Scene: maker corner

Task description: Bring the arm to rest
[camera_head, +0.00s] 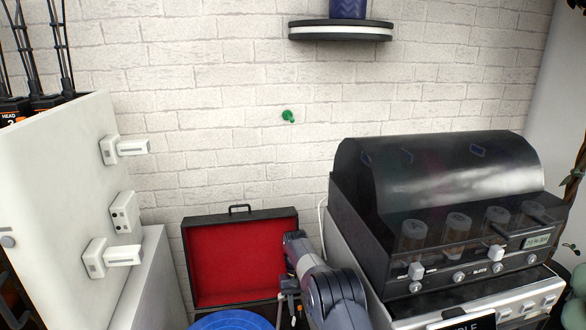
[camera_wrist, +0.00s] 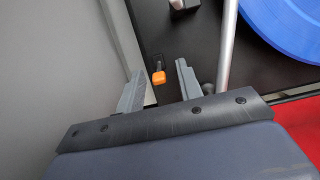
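My gripper (camera_head: 289,297) hangs low in front of the open red-lined case in the head view, partly hidden by my own arm. In the wrist view my gripper (camera_wrist: 160,68) shows two grey fingers standing apart. A small orange piece (camera_wrist: 158,78) shows in the gap between them. It seems to lie beyond the fingertips against a dark surface, and I see no finger touching it.
The case (camera_head: 238,212) stands against the brick wall with its lid up. A blue disc (camera_head: 232,321) is in front of it, also in the wrist view (camera_wrist: 285,25). A dark-hooded machine (camera_head: 440,190) stands close right; a white panel (camera_head: 60,200) stands left.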

